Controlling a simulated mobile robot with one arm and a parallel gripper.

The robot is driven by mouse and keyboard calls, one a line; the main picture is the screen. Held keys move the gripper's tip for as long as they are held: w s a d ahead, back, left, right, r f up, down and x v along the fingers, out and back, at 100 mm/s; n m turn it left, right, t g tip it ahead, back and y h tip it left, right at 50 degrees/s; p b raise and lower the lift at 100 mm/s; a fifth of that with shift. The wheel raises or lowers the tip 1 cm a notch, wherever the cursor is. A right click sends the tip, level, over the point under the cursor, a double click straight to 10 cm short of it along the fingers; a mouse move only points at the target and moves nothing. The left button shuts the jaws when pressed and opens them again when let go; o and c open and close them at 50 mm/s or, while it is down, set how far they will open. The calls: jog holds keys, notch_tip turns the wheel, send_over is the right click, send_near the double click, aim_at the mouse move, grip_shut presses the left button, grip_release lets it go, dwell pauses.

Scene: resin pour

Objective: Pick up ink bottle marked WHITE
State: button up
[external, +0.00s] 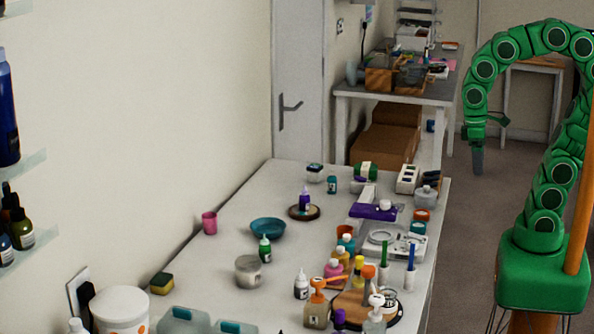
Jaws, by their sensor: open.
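A small white dropper bottle (301,284) with a dark label stands upright on the white table (215,258), near the front middle. Its lettering is too small to read, so I cannot tell whether it is marked WHITE. A similar green bottle (265,248) stands behind it to the left. A purple bottle (304,200) stands on a dark round coaster (305,212) farther back. My gripper (478,160) hangs from my green arm to the right of the table, above the floor. It is open, apart from all bottles, with nothing seen in it.
Pump bottles (317,308), jars and a round wooden board (349,313) crowd the right front. The table's left middle is mostly clear.

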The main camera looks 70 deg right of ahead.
jog(key=s, duration=0.1)
jog(key=s+f, duration=0.1)
jog(key=s, duration=0.1)
jog(key=s+d+f, duration=0.1)
jog(key=s, duration=0.1)
jog(key=shift+f, duration=0.25)
jog(key=c, duration=0.7)
jog(key=shift+o, duration=0.2)
jog(key=shift+r, duration=0.1)
